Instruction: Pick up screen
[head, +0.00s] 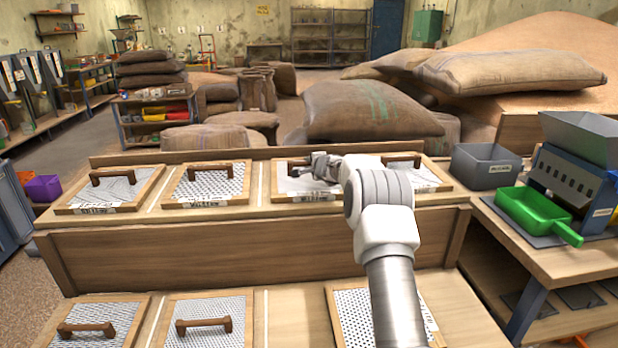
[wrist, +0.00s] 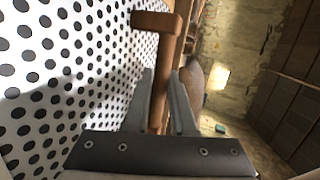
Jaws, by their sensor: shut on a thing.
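My gripper (head: 324,166) reaches over the third screen (head: 297,184) from the left in the back row, a perforated sheet in a wooden frame. In the wrist view my gripper (wrist: 163,90) is shut on a brown wooden handle (wrist: 155,22), with one finger on each side. The held screen's white sheet with large dark round holes (wrist: 70,75) fills the left of that view. My arm hides part of this screen and of the fourth screen (head: 427,176). I cannot tell whether the held screen is clear of the rack.
Two more handled screens (head: 108,188) (head: 205,185) lie left in the wooden rack (head: 250,250). Several screens lie in the front row. At right are a grey bin (head: 484,168), a green scoop (head: 532,212) and a hopper machine (head: 580,165). Sacks (head: 370,110) stand behind.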

